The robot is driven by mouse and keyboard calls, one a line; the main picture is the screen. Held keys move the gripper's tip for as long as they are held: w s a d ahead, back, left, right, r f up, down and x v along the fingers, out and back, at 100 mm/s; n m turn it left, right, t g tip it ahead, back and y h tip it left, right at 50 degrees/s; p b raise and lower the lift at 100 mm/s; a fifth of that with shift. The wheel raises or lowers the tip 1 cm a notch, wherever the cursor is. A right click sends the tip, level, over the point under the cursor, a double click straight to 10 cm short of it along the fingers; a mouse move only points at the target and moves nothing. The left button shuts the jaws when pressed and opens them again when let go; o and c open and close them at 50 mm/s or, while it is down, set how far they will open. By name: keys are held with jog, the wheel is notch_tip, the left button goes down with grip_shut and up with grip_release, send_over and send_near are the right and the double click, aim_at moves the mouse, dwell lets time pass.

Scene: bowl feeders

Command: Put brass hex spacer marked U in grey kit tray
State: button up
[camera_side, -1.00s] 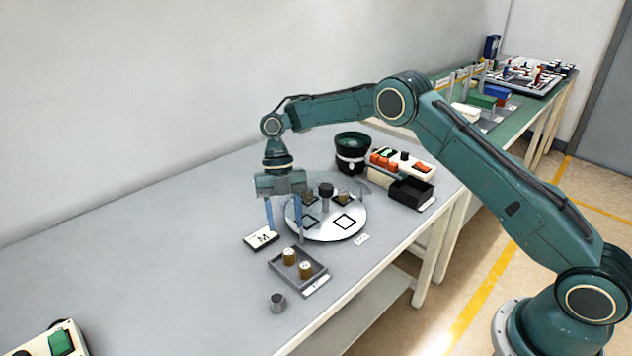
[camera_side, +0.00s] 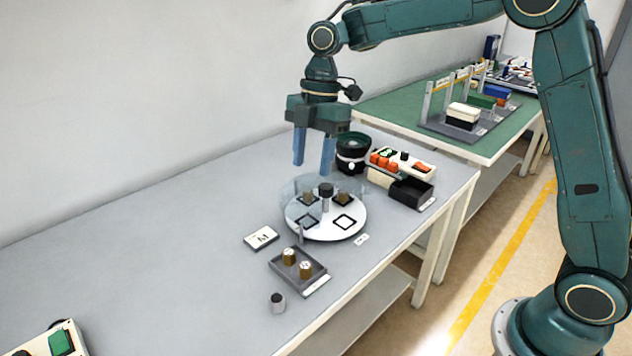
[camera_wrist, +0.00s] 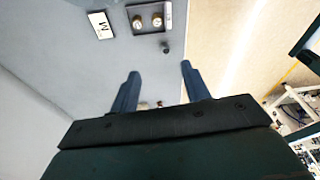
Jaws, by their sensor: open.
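The grey kit tray (camera_side: 284,277) lies on the bench and holds two brass spacers (camera_side: 289,256) (camera_side: 305,269), upright side by side. The tray also shows at the top of the wrist view (camera_wrist: 150,31). A white round dial (camera_side: 325,232) has square outlines and a dark centre knob. Two brass pieces (camera_side: 308,198) (camera_side: 343,198) stand on its far squares. Marks on the brass pieces are too small to read, so I cannot tell which is U. My gripper (camera_side: 313,168) is open and empty, pointing down above the far side of the dial.
A clear guard (camera_side: 296,190) curves round the dial's left side. A card marked M (camera_side: 261,237) and a small grey cylinder (camera_side: 277,302) lie near the tray. A dark bowl feeder (camera_side: 352,152), button box (camera_side: 401,163) and black bin (camera_side: 411,191) stand right.

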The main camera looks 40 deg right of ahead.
jog(key=s+d+r+m+t+h, duration=0.1)
jog(key=s+d+r+m+t, duration=0.2)
jog(key=s+m, duration=0.55)
jog(key=s+d+r+m+t+h, duration=0.15)
jog(key=s+r+m, duration=0.4)
jog(key=s, duration=0.65)
jog(key=s+d+f+m+t, duration=0.1)
jog(key=s+d+f+m, duration=0.2)
jog(key=s, duration=0.4)
jog(key=shift+s+d+f+m+t, duration=0.15)
jog(key=shift+d+f+m+t, duration=0.25)
jog(key=shift+m, duration=0.9)
